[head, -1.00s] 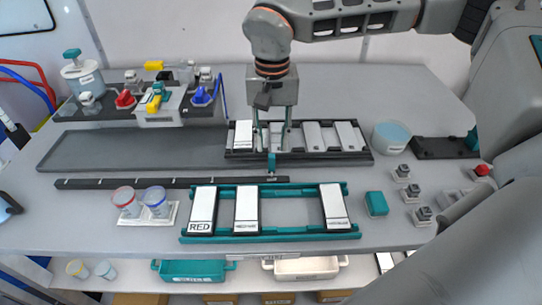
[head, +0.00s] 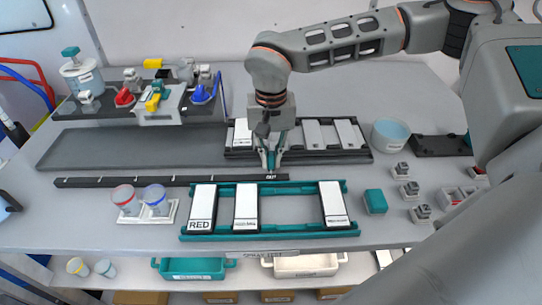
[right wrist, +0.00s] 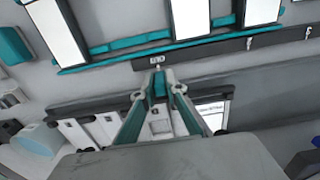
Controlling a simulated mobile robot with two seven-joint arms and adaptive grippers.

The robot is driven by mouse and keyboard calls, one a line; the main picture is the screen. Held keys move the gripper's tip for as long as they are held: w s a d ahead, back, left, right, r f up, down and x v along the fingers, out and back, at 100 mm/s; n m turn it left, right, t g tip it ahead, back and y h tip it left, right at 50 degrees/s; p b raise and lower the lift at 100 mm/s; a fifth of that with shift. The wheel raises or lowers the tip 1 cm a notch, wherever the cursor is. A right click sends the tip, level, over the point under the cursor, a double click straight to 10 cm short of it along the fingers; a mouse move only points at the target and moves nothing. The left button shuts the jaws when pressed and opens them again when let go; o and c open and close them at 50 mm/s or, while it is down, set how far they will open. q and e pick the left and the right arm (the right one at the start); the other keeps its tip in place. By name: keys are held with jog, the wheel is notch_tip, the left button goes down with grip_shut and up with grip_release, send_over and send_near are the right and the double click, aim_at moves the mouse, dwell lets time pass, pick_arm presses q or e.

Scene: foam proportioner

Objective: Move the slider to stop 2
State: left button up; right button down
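The slider, a small teal upright block (head: 271,160), stands at the right end of a long dark rail (head: 130,182), just behind a small white label. My right gripper (head: 271,164) reaches down from behind, its fingers drawn together on the slider. In the right wrist view the fingertips (right wrist: 158,84) meet around the teal slider (right wrist: 158,82), beside the rail (right wrist: 215,52). The label there is too small to read. Other marks along the rail are too small to read as stop numbers. My left gripper is not in view.
A teal rack (head: 284,188) with white blocks lies in front of the rail. A dark rack (head: 350,154) stands behind the gripper. Two cups (head: 155,200) stand front left. The flat grey tray (head: 130,150) behind the rail is empty.

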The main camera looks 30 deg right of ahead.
jog(key=w+a, duration=0.2)
jog(key=a, duration=0.2)
jog(key=w+a, duration=0.2)
jog(key=a, duration=0.3)
jog(key=w+a, duration=0.2)
jog(key=a, duration=0.2)
jog(key=shift+w+a+p, duration=0.3)
jog(key=shift+w, duration=0.1)
jog(key=shift+r, duration=0.1)
jog(key=c, duration=2)
grip_release()
jog(key=shift+s, duration=0.1)
jog(key=shift+c, duration=0.2)
notch_tip(320, 180, up, 12)
